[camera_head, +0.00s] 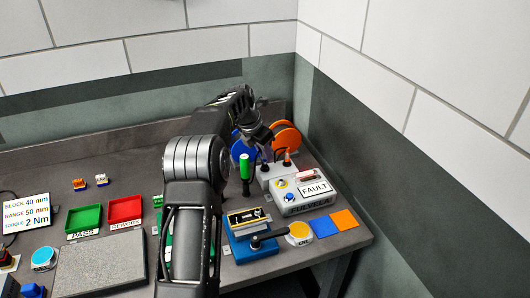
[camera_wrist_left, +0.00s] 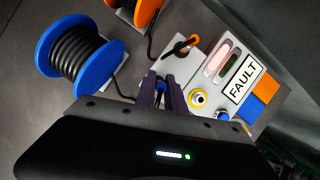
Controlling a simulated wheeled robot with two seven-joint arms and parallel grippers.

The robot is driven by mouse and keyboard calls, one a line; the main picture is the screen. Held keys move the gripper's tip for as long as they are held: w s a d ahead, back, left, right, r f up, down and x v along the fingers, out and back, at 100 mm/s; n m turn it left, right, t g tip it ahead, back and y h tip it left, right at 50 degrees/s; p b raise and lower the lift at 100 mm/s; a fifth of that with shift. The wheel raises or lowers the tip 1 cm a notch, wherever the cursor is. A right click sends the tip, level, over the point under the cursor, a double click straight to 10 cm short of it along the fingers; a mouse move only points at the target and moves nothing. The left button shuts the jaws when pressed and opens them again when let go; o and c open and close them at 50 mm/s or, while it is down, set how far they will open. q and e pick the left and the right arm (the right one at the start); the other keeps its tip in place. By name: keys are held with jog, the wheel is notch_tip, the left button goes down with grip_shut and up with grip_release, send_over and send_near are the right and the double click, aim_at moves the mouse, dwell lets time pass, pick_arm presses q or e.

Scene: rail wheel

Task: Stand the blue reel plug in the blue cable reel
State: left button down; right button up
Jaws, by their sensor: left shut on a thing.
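The blue cable reel (camera_wrist_left: 75,60) stands at the left of the left wrist view, wound with black cable; its blue flange (camera_head: 236,150) shows partly behind my arm in the head view. My left gripper (camera_wrist_left: 161,88) points down at the near side of a pale grey box (camera_wrist_left: 170,57) and is shut. A small bit of blue, seemingly the blue reel plug (camera_wrist_left: 160,77), shows between its fingertips; the fingers hide most of it. I cannot tell whether the plug touches the box. My left gripper also shows in the head view (camera_head: 267,153). My right gripper is not in view.
An orange reel (camera_head: 287,138) stands beside the blue one; an orange plug (camera_wrist_left: 182,46) stands on the grey box. A FAULT sign (camera_head: 314,188), buttons, a green-topped tool (camera_head: 244,168) and a blue clamp fixture (camera_head: 250,246) are close by. Walls bound the corner.

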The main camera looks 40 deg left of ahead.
pick_arm(q)
jog(key=shift+f+b, duration=0.5)
jog(key=shift+f, duration=0.55)
jog(key=shift+p, duration=0.65)
dwell(1.4)
dwell(0.8)
jog(key=c, duration=1.3)
grip_release()
jog(key=shift+c, duration=0.2)
